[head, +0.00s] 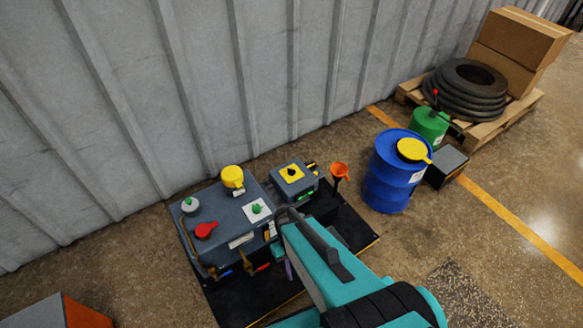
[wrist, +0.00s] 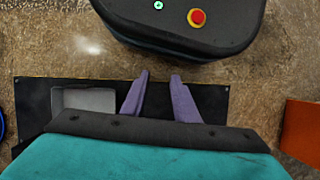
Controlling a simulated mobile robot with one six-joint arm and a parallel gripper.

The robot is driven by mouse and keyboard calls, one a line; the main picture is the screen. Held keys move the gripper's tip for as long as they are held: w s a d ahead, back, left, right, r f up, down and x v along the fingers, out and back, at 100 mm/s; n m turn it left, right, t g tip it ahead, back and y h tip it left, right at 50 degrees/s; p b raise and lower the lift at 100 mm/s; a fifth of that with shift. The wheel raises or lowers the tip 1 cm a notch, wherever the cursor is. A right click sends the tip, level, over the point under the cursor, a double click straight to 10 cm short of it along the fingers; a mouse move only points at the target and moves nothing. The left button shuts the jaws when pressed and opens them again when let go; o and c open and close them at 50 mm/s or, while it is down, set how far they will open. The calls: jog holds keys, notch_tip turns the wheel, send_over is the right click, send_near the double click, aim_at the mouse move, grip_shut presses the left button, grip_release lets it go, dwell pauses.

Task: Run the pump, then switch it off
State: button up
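A grey pump unit (head: 222,222) stands on a black base plate (head: 343,219) against the corrugated wall in the head view. Its top carries a yellow cap (head: 232,177), a red knob (head: 206,230), a green-topped round knob (head: 190,204) and a green control on a white plate (head: 257,208). A smaller grey box to its right bears a black rotary switch on a yellow plate (head: 291,173). My gripper (wrist: 160,74) shows two purple fingers apart with nothing between them. In the head view my arm hides most of it, beside the unit's front right.
An orange funnel (head: 340,170) stands at the plate's right. Beyond are a blue drum (head: 388,178), a green canister (head: 429,126), a dark box (head: 446,166) and a pallet (head: 510,113) with hoses and cartons. An orange-sided box (head: 85,314) is at lower left. Floor at right is open.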

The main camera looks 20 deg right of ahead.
jog(key=w+d+r+n+t, duration=0.1)
jog(key=w+d+r, duration=0.2)
jog(key=w, duration=0.7)
jog(key=w+d+r+n+t, duration=0.1)
jog(key=w+d+r+n, duration=0.1)
jog(key=w+r, duration=0.5)
jog(key=w+d+r+n+t+b, duration=0.1)
jog(key=w+d+r, duration=0.3)
jog(key=w, duration=0.9)
jog(key=shift+w+d+r+n, duration=0.2)
jog(key=shift+d+r+n, duration=0.05)
jog(key=shift+r+n, duration=0.3)
notch_tip(320, 180, up, 9)
jog(key=n+t, duration=0.2)
send_over(292, 171)
jog(key=shift+w+r+b, duration=0.3)
jog(key=shift+w, duration=0.05)
jog(key=shift+f, duration=0.15)
jog(key=shift+f+p, duration=0.35)
jog(key=shift+f, duration=6.45)
